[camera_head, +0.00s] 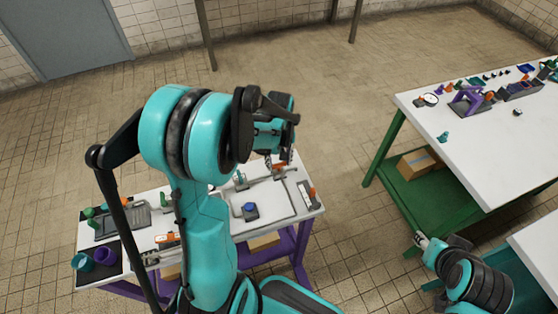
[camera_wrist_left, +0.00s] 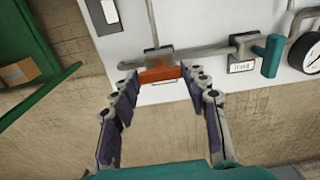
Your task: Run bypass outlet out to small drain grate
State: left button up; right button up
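An orange valve handle (camera_wrist_left: 160,75) sits on a grey pipe on a white board in the left wrist view. My left gripper (camera_wrist_left: 163,76) is open, with one fingertip near each end of this handle; I cannot tell whether they touch it. A teal handle (camera_wrist_left: 268,55) is on the pipe to the right, above a small label too blurred to read surely. In the head view my left gripper (camera_head: 282,152) hangs over the far right part of the purple-legged bench. My right gripper (camera_head: 424,241) is low at the right, too small to read. I cannot make out a drain grate.
The bench (camera_head: 310,212) carries a grey tray (camera_head: 122,222), a teal cup (camera_head: 82,262), a purple cup (camera_head: 105,254) and a blue knob (camera_head: 249,209). My left arm hides its middle. A round gauge (camera_wrist_left: 311,54) is right of the teal handle. A green-framed table (camera_head: 465,150) stands at right.

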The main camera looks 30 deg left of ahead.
aim_at(279, 164)
pick_arm(q)
jog(key=o, duration=0.4)
jog(key=shift+r, duration=0.1)
notch_tip(279, 164, up, 12)
jog(key=shift+f, duration=0.1)
dwell(0.5)
jog(key=s+d+m+t, duration=0.2)
jog(key=s+d+m, duration=0.1)
jog(key=s+d+r+m+t, duration=0.1)
jog(key=s+d+m+t, duration=0.1)
jog(key=s+d+m, duration=0.1)
jog(key=s+d+m+t, duration=0.3)
jog(key=s+d+m, duration=0.1)
jog(key=shift+s+d+r, duration=0.2)
jog(key=shift+s+r, duration=0.05)
jog(key=shift+s, duration=0.1)
